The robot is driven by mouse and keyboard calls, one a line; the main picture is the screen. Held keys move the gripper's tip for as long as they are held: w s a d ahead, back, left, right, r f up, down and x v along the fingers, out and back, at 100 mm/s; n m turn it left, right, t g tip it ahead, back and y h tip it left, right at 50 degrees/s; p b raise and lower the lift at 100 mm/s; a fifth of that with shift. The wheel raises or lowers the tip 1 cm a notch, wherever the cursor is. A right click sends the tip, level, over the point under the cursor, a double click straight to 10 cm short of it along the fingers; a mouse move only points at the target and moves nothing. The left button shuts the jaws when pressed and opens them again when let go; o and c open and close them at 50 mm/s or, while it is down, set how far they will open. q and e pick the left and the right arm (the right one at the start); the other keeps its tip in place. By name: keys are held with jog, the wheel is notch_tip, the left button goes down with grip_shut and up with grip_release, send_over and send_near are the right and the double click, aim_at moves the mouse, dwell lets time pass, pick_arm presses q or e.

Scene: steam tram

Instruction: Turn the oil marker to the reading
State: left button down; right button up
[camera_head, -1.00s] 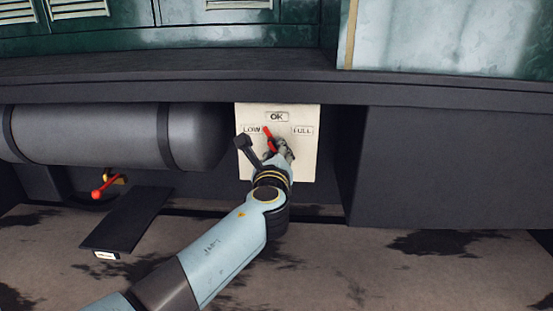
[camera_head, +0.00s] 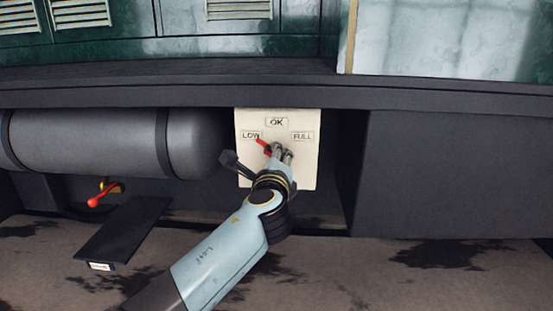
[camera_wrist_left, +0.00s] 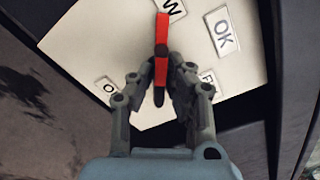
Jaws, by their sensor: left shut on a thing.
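The oil marker is a red pointer (camera_head: 263,144) on a cream gauge plate (camera_head: 304,168) with LOW (camera_head: 251,135), OK (camera_head: 277,121) and FULL (camera_head: 303,136) labels. The pointer slants up and left, its tip just below the LOW label. In the left wrist view the red pointer (camera_wrist_left: 161,45) runs up beside a label ending in W (camera_wrist_left: 172,7), away from OK (camera_wrist_left: 223,31). My left gripper (camera_head: 280,149) is at the pointer's hub. Its fingers (camera_wrist_left: 160,85) are shut on the pointer from both sides. The gripper hides part of the plate. My right gripper is out of view.
A grey cylinder tank (camera_head: 95,142) lies left of the plate. Below it are a red-tipped lever (camera_head: 95,201) and a dark pedal (camera_head: 122,232). A dark box (camera_head: 455,172) stands to the right. A ledge (camera_head: 300,93) runs above the plate.

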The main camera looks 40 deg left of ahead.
pick_arm(q)
jog(key=shift+f, duration=0.1)
jog(key=c, duration=1.3)
grip_release()
jog(key=shift+c, duration=0.2)
jog(key=v, duration=0.7)
jog(key=shift+s, duration=0.25)
jog(key=shift+d, duration=0.15)
